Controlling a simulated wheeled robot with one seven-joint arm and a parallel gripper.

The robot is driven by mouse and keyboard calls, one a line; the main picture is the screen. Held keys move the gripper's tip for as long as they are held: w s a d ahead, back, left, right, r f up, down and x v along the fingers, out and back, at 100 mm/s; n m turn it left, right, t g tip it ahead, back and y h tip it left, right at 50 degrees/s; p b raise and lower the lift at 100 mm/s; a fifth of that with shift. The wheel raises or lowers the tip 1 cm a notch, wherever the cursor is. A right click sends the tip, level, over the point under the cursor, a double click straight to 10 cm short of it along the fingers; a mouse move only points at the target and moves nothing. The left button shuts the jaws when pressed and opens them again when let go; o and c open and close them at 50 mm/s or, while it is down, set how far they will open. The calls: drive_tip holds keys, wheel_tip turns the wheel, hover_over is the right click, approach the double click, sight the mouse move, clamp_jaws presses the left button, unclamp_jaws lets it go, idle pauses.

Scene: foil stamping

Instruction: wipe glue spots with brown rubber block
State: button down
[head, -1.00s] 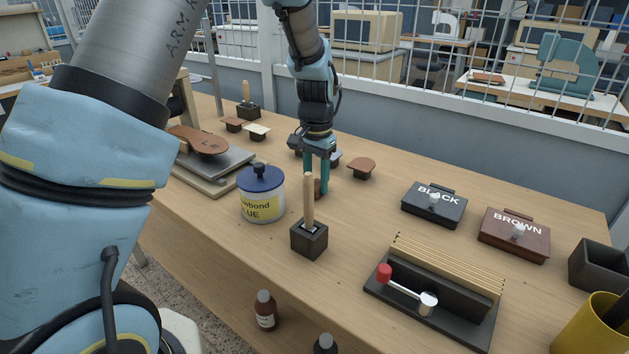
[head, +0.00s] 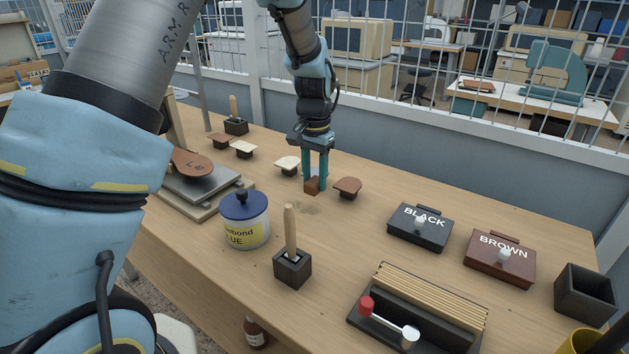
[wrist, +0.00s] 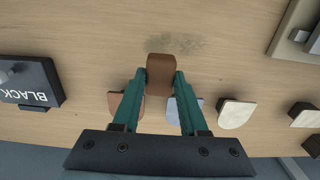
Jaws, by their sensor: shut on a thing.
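My gripper (head: 316,188) is shut on the brown rubber block (head: 312,187). In the wrist view the block (wrist: 160,75) sits between the two teal fingertips (wrist: 160,80). A faint greyish glue smudge (head: 308,209) marks the bare tabletop just in front of the block. In the wrist view the smudge (wrist: 180,44) lies just beyond the block's edge and looks patchy. The block is close above or on the table; I cannot tell whether it touches. No other glue spot is clear.
A brown pad on a stand (head: 347,186) is close right of the gripper; a cream one (head: 288,163) is left. A pale bluish pad (wrist: 185,108) is partly behind the fingers. The glue tub (head: 245,222) and brush holder (head: 292,268) stand nearer. Table right of the smudge is clear.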

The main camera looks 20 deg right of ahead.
sight(314, 180)
drive_tip(key=shift+r+p, duration=1.15)
drive_tip(key=shift+r, duration=0.75)
